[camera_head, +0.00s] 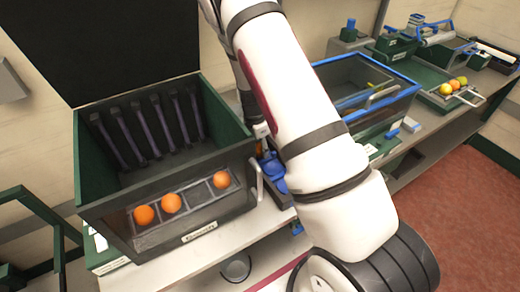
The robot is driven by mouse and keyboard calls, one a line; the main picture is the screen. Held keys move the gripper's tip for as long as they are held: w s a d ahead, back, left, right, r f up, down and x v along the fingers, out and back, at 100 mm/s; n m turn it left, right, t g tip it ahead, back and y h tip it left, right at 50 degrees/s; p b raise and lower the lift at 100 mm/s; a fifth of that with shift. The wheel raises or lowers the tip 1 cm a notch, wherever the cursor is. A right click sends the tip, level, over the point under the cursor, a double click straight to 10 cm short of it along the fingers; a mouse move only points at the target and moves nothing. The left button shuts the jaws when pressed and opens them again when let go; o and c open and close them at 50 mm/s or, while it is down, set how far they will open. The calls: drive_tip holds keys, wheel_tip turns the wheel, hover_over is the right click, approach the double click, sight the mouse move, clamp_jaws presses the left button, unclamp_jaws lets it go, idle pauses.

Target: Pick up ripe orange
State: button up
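Three oranges lie in a slotted row along the front of the dark green open box (165,258): a left orange (144,215), a middle orange (171,203) and a right orange (221,180). The left two sit close together, and the right one sits apart beyond an empty slot. More small round fruits (454,85), orange and yellow-green, rest at the end of the far right green station. My gripper is not visible; my white arm rises across the middle and hides what is behind it.
A blue-rimmed clear bin (345,68) with a handle stands right of my arm, with something yellow inside. A black raised panel (110,40) stands behind the green box. A white bench (190,275) lies below. Red floor (450,190) is open at right.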

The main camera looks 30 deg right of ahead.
drive_tip(key=shift+f, duration=0.1)
drive_tip(key=c, duration=0.5)
drive_tip(key=shift+o, duration=0.2)
